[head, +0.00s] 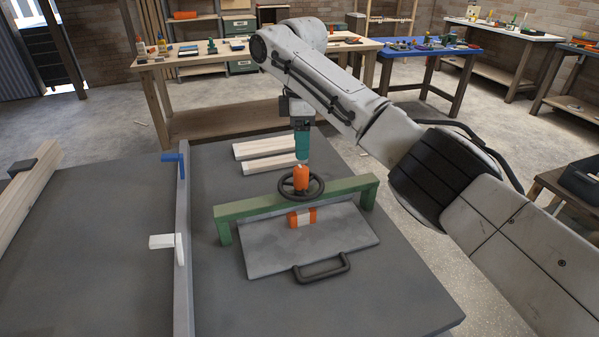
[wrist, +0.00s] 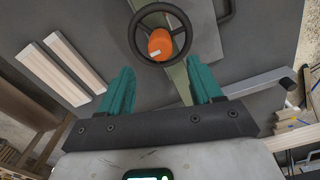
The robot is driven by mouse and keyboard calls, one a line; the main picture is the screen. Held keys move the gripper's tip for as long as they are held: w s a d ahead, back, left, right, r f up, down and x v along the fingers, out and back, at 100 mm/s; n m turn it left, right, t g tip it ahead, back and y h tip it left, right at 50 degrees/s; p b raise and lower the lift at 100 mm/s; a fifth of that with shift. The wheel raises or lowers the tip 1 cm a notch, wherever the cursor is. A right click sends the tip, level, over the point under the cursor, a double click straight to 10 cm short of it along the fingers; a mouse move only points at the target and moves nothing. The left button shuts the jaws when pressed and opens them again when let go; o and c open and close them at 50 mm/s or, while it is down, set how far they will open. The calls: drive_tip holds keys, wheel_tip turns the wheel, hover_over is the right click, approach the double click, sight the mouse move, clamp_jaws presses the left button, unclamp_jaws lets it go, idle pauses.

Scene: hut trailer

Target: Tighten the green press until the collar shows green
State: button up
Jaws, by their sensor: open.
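The green press (head: 250,205) stands on the dark bench, a green beam on legs with a black handwheel (head: 318,190) on top. An orange knob (head: 301,177) rises from the wheel's middle. Below the beam is an orange and pale block (head: 302,217); I cannot tell whether this or the knob is the collar, and neither shows green. My gripper (head: 302,158) points down just above the knob. In the wrist view its teal fingers (wrist: 163,75) are apart and empty, with the handwheel (wrist: 186,42) and orange knob (wrist: 160,43) beyond the tips.
A grey plate with a black handle (head: 322,268) lies under the press. Two pale wood strips (head: 265,147) lie behind it. A grey rail (head: 183,230) with blue and white clamps runs along the left. The bench's right front is clear.

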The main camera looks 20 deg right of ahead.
sight(301, 168)
wheel_tip(301, 168, down, 9)
drive_tip(key=shift+f, duration=0.1)
idle(0.3)
drive_tip(key=c, duration=1.1)
